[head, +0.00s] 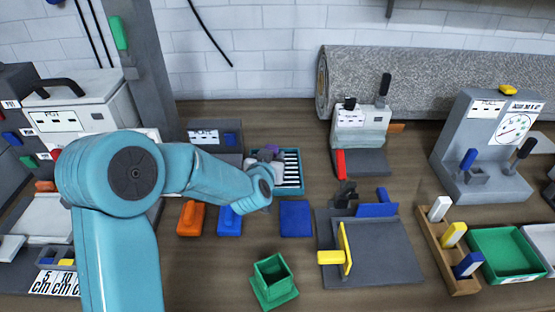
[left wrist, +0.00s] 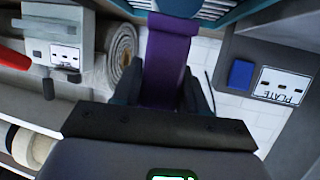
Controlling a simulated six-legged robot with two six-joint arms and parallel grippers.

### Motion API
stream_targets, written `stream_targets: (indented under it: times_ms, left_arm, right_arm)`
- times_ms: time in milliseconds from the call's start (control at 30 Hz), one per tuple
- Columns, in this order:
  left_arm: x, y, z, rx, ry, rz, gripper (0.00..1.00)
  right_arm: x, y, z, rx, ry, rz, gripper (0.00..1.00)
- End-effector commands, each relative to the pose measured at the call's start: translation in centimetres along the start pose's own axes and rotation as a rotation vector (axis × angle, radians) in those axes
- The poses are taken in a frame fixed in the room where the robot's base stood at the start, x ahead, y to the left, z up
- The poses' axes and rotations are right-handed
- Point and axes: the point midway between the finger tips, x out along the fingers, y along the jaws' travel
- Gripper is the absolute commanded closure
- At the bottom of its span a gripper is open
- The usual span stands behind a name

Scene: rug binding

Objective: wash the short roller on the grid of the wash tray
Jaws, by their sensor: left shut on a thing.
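The wash tray (head: 301,185) is a teal tray with a black-and-white slatted grid (head: 292,165), at the back middle of the bench in the head view. Its teal edge and slats also show at the top of the left wrist view (left wrist: 212,9). My left gripper (head: 268,160) is over the left side of the tray, shut on a purple piece (left wrist: 167,60), which seems to be the short roller. The purple piece (head: 272,148) shows only a little in the head view. Whether it touches the grid is hidden. My right gripper is not in view.
Orange (head: 191,218) and blue blocks (head: 295,218) lie in front of the tray. A green open box (head: 273,281) stands at the front. A grey fixture (head: 372,262) with a yellow piece is right of it. A rolled grey rug (head: 430,85) lies along the back.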

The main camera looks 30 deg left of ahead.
Motion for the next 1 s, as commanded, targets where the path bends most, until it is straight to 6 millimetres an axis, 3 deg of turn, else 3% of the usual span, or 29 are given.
stream_targets:
  times_ms: [200, 367, 800, 1000]
  left_arm:
    - [-0.3, -2.1, 0.3, -0.001, 0.002, -0.003, 0.89]
    - [-0.5, -2.7, 0.2, 0.000, 0.002, -0.001, 0.89]
    - [0.2, 0.7, 0.1, 0.001, -0.001, 0.002, 0.89]
    - [0.3, 1.2, 0.2, 0.000, -0.002, 0.001, 0.89]
  right_arm:
    - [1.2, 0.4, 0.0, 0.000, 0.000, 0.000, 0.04]
    - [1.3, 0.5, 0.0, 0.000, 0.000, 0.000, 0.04]
    - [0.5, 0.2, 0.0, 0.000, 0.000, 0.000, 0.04]
    - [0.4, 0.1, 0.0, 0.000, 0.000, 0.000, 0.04]
